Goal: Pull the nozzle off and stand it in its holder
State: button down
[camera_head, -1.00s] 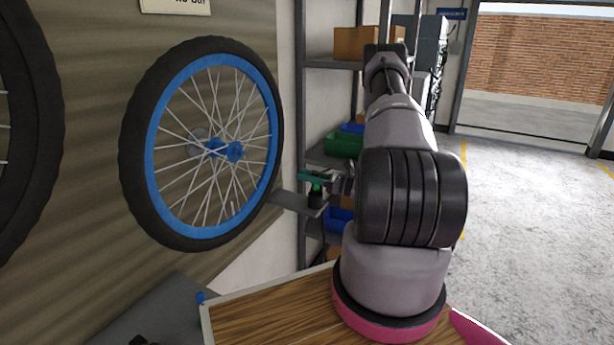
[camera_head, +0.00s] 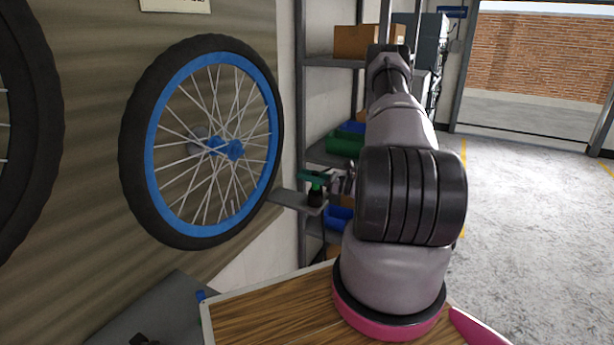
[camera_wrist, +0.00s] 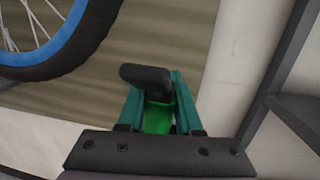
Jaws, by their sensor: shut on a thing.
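The nozzle has a bright green body (camera_wrist: 158,120) and a rounded black end (camera_wrist: 147,77) in the wrist view. My gripper (camera_wrist: 160,100), with teal fingers, is shut on the green body. In the head view my gripper (camera_head: 314,176) is at the small grey ledge (camera_head: 286,198) right of the wheel. A bright green piece (camera_head: 316,188) with a dark part below it shows under the fingers there. I cannot tell whether the dark part is nozzle or holder, or whether it touches the ledge.
A wheel with a blue rim (camera_head: 153,165) hangs on the wall left of my gripper. A metal shelf (camera_head: 330,62) with a cardboard box (camera_head: 352,42) and bins stands behind. A wooden worktop (camera_head: 270,305) lies in front; open floor is at right.

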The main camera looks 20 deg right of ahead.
jog(key=shift+f, duration=0.45)
jog(key=shift+f, duration=0.3)
jog(key=shift+c, duration=2)
grip_release()
jog(key=v, duration=1)
